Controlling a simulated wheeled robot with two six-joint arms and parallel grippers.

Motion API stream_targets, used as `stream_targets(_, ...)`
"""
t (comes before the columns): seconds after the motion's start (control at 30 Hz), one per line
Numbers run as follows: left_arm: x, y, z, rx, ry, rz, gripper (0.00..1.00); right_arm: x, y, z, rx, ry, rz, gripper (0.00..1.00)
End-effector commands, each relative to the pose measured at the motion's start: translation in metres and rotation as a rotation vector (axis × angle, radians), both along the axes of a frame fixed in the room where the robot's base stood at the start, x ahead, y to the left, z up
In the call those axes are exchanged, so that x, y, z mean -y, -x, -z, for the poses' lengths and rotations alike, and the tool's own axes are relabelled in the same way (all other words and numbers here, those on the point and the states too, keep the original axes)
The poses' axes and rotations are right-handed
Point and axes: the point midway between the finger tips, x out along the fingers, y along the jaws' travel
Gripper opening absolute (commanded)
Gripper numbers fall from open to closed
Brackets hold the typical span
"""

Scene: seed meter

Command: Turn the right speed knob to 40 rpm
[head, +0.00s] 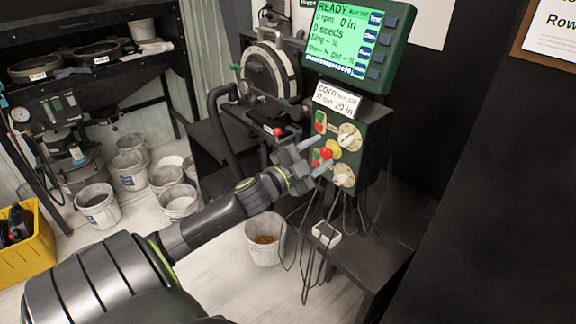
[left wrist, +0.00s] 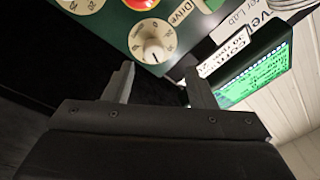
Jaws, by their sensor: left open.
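A dark green control box carries two pale dial knobs, an upper knob (head: 349,137) and a lower knob (head: 343,176). I cannot tell which is the right speed knob. My left gripper (head: 324,152) is open in front of the box, its fingers apart and empty. In the left wrist view the upper knob (left wrist: 152,41), with a numbered dial and a "Drive" label beside it, lies just beyond the gap between the fingertips (left wrist: 158,70). The lower knob (left wrist: 80,4) is cut by the picture's edge. The screen (head: 347,37) reads READY and 0 rpm. My right gripper is not in view.
A red-and-yellow stop button (head: 330,152) sits between the knobs. A paper card (head: 336,101) stands above the box. The seed meter disc (head: 270,75) is left of it. Cables hang below the box; a bucket (head: 265,241) stands on the floor.

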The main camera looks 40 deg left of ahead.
Motion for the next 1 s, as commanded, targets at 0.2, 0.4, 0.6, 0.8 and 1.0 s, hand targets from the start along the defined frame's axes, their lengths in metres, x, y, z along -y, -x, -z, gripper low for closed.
stream_targets(0.2, 0.005, 0.008, 0.009, -0.004, -0.001, 0.007, 0.51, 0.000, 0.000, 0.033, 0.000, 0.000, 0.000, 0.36)
stream_targets(0.4, 0.006, 0.020, 0.004, -0.010, 0.001, 0.005, 0.51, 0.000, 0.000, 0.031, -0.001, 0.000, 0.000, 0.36)
stream_targets(0.6, 0.005, 0.038, 0.006, -0.010, 0.000, 0.007, 0.51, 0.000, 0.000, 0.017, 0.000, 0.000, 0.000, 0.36)
stream_targets(0.8, 0.003, 0.055, 0.012, -0.011, -0.004, 0.006, 0.51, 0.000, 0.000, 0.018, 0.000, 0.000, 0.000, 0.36)
stream_targets(1.0, 0.002, 0.072, 0.014, -0.010, -0.004, 0.010, 0.51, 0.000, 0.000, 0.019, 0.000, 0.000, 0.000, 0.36)
